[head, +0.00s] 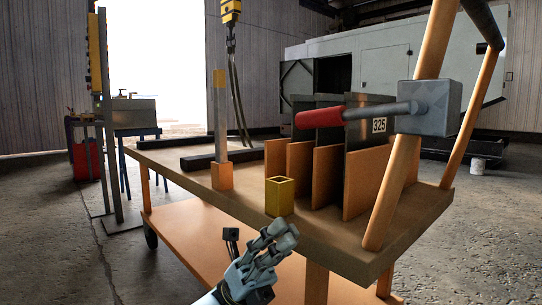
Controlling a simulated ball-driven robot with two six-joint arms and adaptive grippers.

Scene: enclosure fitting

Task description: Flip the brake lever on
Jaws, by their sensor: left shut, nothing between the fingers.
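The brake lever (370,111) has a red grip and a grey rod. It sticks out to the left from a grey box (431,107) fixed on the orange handle frame of a cart, and lies nearly level. My left gripper (283,232) is at the bottom middle, in front of the cart's near edge, below and left of the lever. Its fingers are shut, with nothing held, and it is apart from the lever. My right gripper is not in view.
The cart's brown top (340,235) carries a yellow square socket (280,196), an orange-based post (221,140), upright orange dividers (325,175) and dark panels, one labelled 325. The slanted orange handle bar (392,190) stands right of the dividers. Air left of the red grip is mostly open.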

